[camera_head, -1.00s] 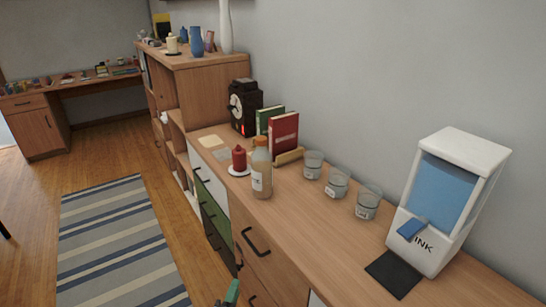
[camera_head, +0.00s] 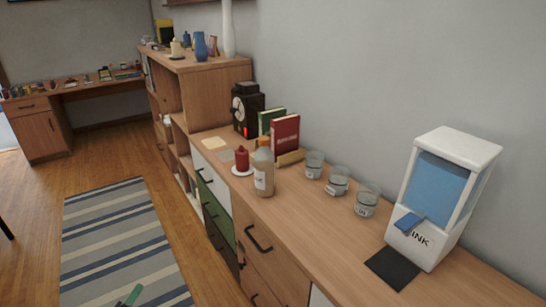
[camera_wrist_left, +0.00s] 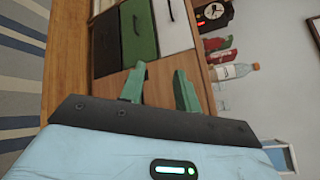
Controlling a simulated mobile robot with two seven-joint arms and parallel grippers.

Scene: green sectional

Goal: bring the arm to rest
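My left gripper (camera_head: 130,295) shows only as a green fingertip piece at the bottom edge of the head view, over the striped rug. In the left wrist view its two green fingers (camera_wrist_left: 159,88) stand apart with nothing between them, in front of the cabinet's drawer fronts. The gripper is clear of the cabinet top and touches nothing that I can see. My right gripper is in neither view.
The floor over the striped rug (camera_head: 115,235) is open.

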